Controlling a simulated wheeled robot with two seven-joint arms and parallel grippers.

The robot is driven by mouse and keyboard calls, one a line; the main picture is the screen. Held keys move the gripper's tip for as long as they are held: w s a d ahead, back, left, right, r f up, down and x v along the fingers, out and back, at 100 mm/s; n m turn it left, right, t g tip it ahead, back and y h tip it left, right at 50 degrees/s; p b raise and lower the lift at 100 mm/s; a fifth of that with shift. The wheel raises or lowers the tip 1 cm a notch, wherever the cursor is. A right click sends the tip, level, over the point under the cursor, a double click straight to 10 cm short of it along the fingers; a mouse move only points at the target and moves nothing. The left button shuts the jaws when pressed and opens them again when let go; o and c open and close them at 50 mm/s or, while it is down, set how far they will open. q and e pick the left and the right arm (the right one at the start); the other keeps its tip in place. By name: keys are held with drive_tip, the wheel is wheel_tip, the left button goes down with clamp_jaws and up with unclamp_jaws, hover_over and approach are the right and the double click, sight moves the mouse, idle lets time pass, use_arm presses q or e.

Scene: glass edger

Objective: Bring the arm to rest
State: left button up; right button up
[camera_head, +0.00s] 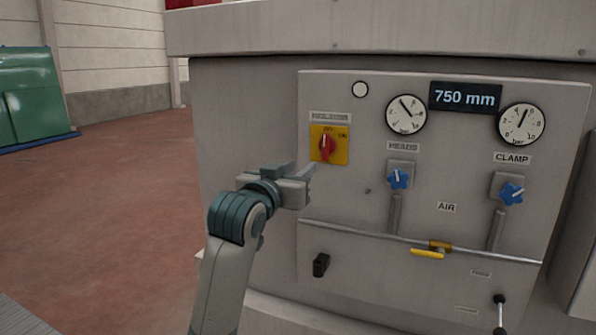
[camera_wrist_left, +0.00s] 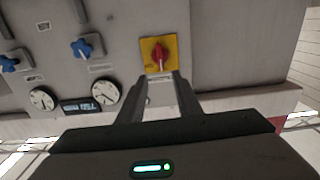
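My left gripper (camera_head: 310,176) is in front of the machine's grey control panel, just below and left of the red rotary isolator switch (camera_head: 326,146) on its yellow plate (camera_head: 343,157). In the left wrist view the two fingers of my left gripper (camera_wrist_left: 161,78) stand apart with nothing between them. The red switch (camera_wrist_left: 159,55) shows beyond the fingertips there, apart from them. In the head view its knob stands upright, towards the OFF mark. My right gripper is in neither view.
The panel (camera_head: 370,190) carries two dials, a 750 mm display (camera_head: 465,97), blue HEADS (camera_head: 398,179) and CLAMP (camera_head: 511,192) knobs, a yellow lever (camera_head: 428,253) on a pipe and a black handle (camera_head: 321,264). Open red floor (camera_head: 110,200) lies left, with a green cabinet (camera_head: 25,95) behind.

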use_arm(q)
drive_tip(key=shift+f, duration=0.1)
